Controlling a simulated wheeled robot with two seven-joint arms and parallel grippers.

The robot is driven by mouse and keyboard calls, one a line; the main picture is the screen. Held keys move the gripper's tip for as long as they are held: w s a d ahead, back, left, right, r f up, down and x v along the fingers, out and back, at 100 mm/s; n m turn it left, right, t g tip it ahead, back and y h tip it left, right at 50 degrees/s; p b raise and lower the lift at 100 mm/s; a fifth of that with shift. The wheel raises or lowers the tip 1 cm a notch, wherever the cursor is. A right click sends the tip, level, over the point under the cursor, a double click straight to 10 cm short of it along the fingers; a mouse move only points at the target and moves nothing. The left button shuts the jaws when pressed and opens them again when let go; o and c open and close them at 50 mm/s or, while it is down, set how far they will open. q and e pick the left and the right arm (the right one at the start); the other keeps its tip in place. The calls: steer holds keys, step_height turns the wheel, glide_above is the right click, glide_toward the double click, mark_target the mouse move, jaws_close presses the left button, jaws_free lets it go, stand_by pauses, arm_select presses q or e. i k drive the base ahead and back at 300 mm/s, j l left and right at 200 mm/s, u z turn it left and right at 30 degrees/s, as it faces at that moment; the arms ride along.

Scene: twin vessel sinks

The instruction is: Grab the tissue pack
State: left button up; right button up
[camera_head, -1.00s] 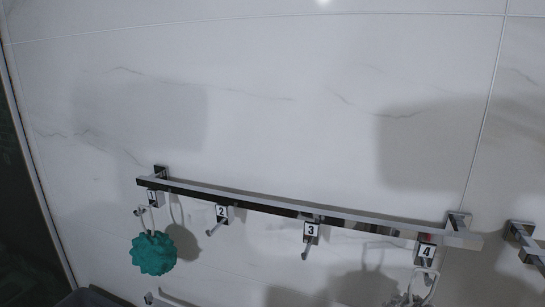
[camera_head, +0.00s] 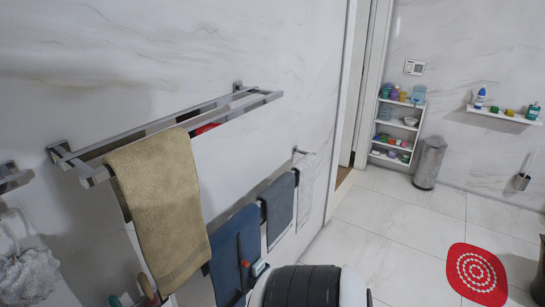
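I cannot make out a tissue pack for certain in the head view. A small white and blue item (camera_head: 259,268) shows low in the middle, beside a dark blue towel, but it is too small to identify. Small bottles and packs stand on the white shelf unit (camera_head: 397,130) at the far right, too small to tell apart.
A tan towel (camera_head: 160,205) hangs on a chrome double rail (camera_head: 190,113) on the left wall. A grey bin (camera_head: 430,162), a wall shelf (camera_head: 503,115) and a red round-patterned mat (camera_head: 476,275) are to the right. Tiled floor between is clear.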

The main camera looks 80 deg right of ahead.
mark_target(259, 267)
steer(key=k+z, duration=0.2)
steer(key=z, duration=1.95)
steer(key=u, duration=0.45)
steer(key=i+l+u, duration=0.15)
steer(key=u, duration=0.25)
steer(key=l+u, duration=0.4)
steer(key=i+l+u, duration=0.1)
steer(key=l+u, duration=0.25)
